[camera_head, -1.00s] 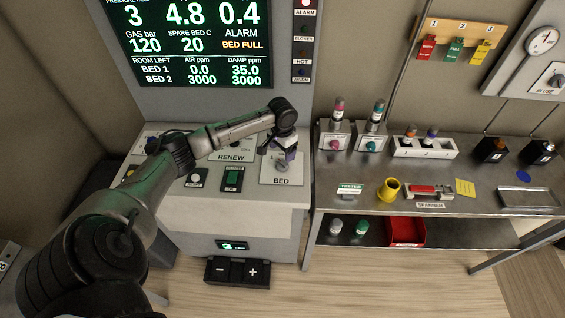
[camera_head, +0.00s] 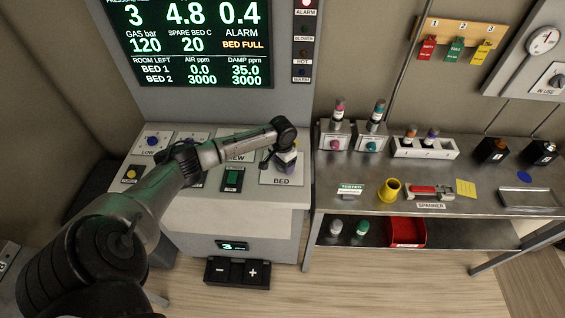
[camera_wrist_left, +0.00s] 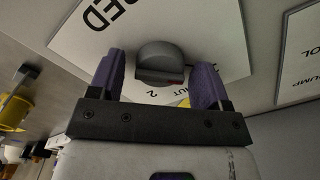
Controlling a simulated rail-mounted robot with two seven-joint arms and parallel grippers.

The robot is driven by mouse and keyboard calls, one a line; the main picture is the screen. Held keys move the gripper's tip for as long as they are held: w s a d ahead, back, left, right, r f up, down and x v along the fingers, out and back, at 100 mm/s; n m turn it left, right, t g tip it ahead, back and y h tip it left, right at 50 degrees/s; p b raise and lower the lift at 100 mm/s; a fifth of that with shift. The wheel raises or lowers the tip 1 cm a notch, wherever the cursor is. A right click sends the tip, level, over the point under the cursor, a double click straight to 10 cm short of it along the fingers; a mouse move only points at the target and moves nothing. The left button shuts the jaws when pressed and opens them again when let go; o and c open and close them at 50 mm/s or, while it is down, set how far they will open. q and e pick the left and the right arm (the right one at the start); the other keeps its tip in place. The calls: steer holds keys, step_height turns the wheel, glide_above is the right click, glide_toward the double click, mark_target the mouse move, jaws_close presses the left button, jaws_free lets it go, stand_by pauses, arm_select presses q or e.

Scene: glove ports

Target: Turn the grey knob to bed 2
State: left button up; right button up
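The grey knob (camera_wrist_left: 160,58) sits on a white plate (camera_wrist_left: 75,42) lettered BED, with a "2" and part of "OUT" readable in the left wrist view. My left gripper (camera_wrist_left: 158,82) is open, with one purple finger on each side of the knob. A gap shows at the left finger; the right finger is very close, and I cannot tell whether it touches. In the head view my left gripper (camera_head: 285,168) points down over the BED plate (camera_head: 296,181) and hides the knob. The knob's pointer direction is unclear. My right gripper is not in view.
The console's display (camera_head: 195,45) reads BED FULL. A green switch (camera_head: 232,179) lies left of the BED plate. A steel bench (camera_head: 330,205) with gas fittings, a yellow cup (camera_head: 389,190) and a spanner tray stands to the right.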

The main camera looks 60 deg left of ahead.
arm_select(q)
steer(key=c, duration=0.8)
